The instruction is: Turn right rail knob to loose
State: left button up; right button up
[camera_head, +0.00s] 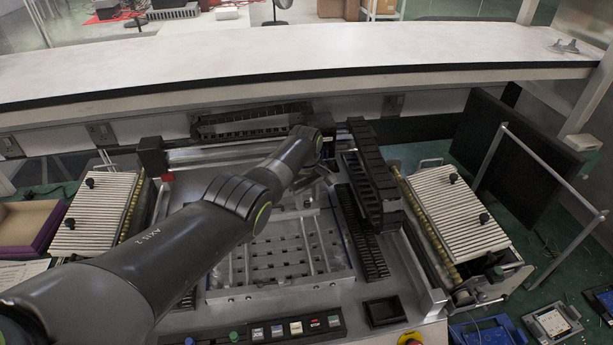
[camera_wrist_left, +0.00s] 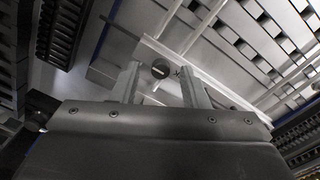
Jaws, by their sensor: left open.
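A round dark knob (camera_wrist_left: 160,68) sits on a light metal rail plate in the left wrist view. A pale slot-like mark shows just below it and a small dark mark to its right. My left gripper (camera_wrist_left: 158,76) is open, with one finger on each side of the knob in the picture; I cannot tell whether either touches it. In the head view my left gripper (camera_head: 316,176) is over the far right part of the perforated plate (camera_head: 275,292), and the knob is hidden there by my arm. My right gripper is not in view.
A black cable chain (camera_head: 372,178) runs close to the right of my left gripper. Slatted trays stand left (camera_head: 95,212) and right (camera_head: 455,210). A long white shelf (camera_head: 300,60) crosses behind. A button panel (camera_head: 290,329) and a black square bin (camera_head: 384,311) are in front.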

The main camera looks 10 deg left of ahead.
aim_at(307, 203)
pick_arm(q)
notch_tip(307, 203, up, 6)
jog(key=shift+r+p, duration=0.1)
jog(key=shift+p, duration=0.8)
notch_tip(307, 203, up, 11)
jog(key=b, duration=0.2)
jog(key=shift+s+a, duration=0.15)
jog(key=shift+s, duration=0.05)
